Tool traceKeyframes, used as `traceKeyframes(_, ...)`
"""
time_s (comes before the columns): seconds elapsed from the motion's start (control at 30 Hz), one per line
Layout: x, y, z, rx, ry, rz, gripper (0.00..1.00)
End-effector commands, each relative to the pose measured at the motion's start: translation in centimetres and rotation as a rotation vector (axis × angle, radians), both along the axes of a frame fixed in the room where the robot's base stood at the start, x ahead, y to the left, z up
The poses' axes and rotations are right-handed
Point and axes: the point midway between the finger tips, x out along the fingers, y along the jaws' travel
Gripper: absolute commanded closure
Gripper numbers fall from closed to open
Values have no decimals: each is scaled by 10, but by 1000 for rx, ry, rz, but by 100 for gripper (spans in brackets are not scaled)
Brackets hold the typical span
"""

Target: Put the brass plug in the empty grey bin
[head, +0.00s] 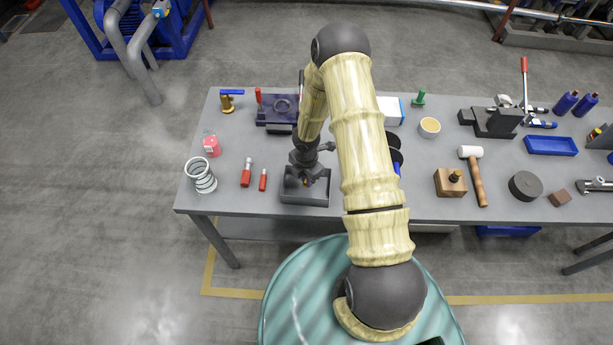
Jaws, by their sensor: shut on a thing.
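The grey bin (305,201) stands near the front edge of the workbench, left of my arm. My gripper (308,181) points down over the bin, with its fingertips within the bin's outline. It is shut on the brass plug (306,183), of which only a small brownish-gold bit shows between the fingers. The gripper and wrist hide part of the bin's inside. I cannot tell whether the plug touches the bin floor.
A wooden block (450,183) and a mallet (476,178) are to the right. My arm hides the bench middle.

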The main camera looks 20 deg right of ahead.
Motion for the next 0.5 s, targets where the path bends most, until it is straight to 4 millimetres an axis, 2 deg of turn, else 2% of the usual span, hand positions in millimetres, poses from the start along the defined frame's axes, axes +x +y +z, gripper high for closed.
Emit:
traceKeyframes(0.03, 0, 0, -9, 0, 0, 0, 100)
traceKeyframes(0.2, 0, 0, -18, 0, 1, 0, 100)
traceKeyframes(0.5, 0, 0, -18, 0, 0, 0, 100)
